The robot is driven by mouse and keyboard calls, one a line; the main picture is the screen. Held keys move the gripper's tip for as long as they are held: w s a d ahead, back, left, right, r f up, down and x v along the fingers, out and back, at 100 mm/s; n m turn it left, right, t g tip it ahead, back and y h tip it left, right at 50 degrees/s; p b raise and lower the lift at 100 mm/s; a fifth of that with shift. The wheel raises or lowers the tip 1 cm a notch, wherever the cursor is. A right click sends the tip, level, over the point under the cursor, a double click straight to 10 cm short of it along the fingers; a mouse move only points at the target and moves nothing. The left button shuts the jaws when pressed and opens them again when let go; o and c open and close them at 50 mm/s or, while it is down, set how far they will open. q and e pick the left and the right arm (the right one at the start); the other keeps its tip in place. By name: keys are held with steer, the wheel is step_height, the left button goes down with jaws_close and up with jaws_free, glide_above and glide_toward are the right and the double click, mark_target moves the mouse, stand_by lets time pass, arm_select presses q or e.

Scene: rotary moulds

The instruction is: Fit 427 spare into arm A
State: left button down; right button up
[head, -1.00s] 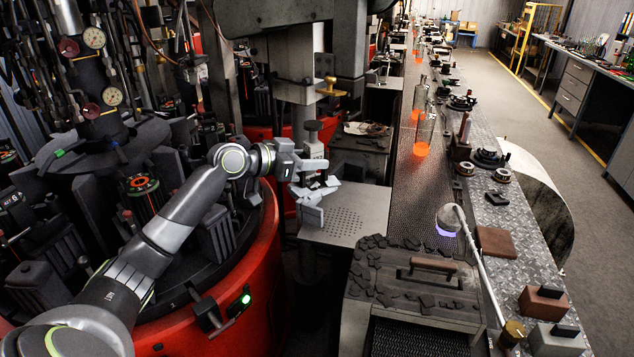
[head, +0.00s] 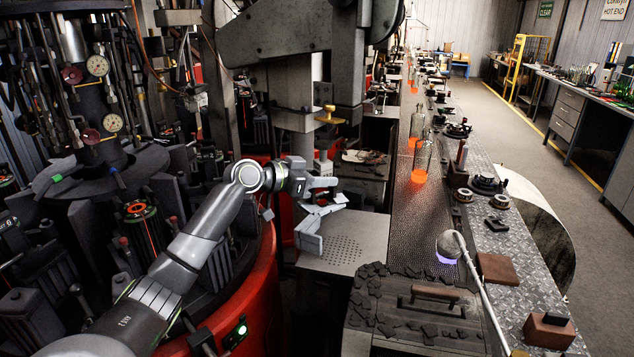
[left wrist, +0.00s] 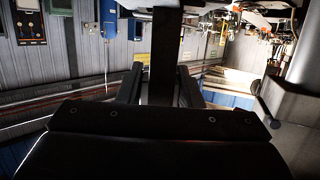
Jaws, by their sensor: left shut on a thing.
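My left gripper (head: 318,212) is shut on a piece in front of the press, above the perforated grey plate (head: 352,262). In the left wrist view a dark upright bar (left wrist: 165,50) stands between the gripper's two fingers; it may be the spare, but I read no number on it. The rotary machine on the left carries dark mould arms around its column. One dark mould with an orange-red ring (head: 137,208) shows among them. I cannot tell which one is arm A. My right gripper does not show.
The machine's red rim (head: 255,300) curves below my left arm. A dark box with a brown-handled lid (head: 435,296) stands at the front. A conveyor (head: 405,205) carries glowing bottles (head: 423,160). The floor (head: 495,120) at the right is clear.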

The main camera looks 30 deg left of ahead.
arm_select(q)
steer(key=shift+w+d, duration=0.15)
steer(key=shift+w, duration=0.85)
steer(key=w+b, duration=0.4)
steer(key=w, duration=0.3)
steer(key=shift+d, duration=0.3)
steer(key=shift+f+b, duration=0.3)
steer(key=shift+b, duration=0.25)
stand_by(0.4)
steer(key=c, duration=0.9)
jaws_free()
steer(key=shift+b+v, duration=2.65)
steer(key=shift+v, duration=6.1)
